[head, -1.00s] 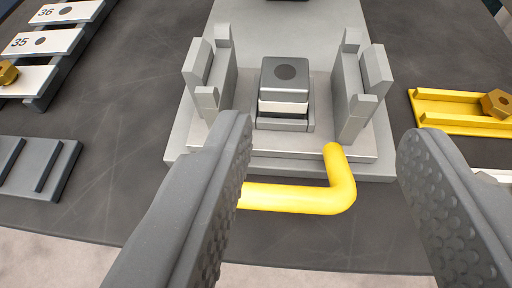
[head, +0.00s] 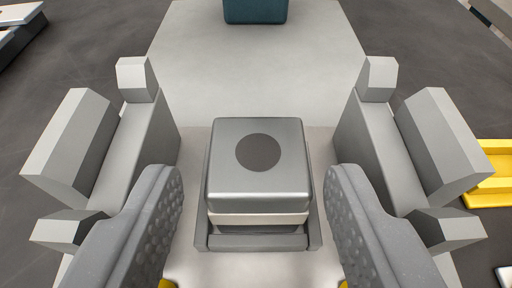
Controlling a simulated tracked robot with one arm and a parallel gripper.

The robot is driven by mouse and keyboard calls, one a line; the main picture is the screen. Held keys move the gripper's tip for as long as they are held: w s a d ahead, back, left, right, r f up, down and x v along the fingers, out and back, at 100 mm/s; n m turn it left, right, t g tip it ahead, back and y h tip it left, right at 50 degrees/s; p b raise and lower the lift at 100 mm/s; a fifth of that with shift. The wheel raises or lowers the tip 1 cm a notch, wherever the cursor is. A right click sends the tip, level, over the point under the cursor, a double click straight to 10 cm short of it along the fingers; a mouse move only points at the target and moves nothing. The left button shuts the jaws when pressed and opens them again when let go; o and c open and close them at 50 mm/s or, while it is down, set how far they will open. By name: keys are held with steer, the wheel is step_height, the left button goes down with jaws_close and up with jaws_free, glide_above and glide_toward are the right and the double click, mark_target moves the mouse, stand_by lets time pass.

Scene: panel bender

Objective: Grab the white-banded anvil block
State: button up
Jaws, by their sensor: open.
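The anvil block (head: 258,166) is grey with a dark round spot on top and a white band (head: 258,219) low on its side. It sits upright in a shallow grey seat (head: 258,242) in the lower middle of the head view. My gripper (head: 257,185) is open, with one textured finger on each side of the block. Gaps show between each finger and the block, and nothing is held. The block's far side and its underside are hidden.
Grey stepped side brackets stand left (head: 125,160) and right (head: 390,155) of the block, close outside my fingers. A dark teal block (head: 255,10) stands at the back of the light plate (head: 255,75). A yellow rack (head: 493,175) is at the right. Slivers of yellow show below my fingers.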

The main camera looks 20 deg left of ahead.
mark_target(257, 201)
steer(key=shift+b+x, duration=0.65)
steer(key=shift+x, duration=1.7)
steer(key=shift+d+f, duration=0.1)
steer(key=shift+f, duration=0.1)
steer(key=c, duration=1)
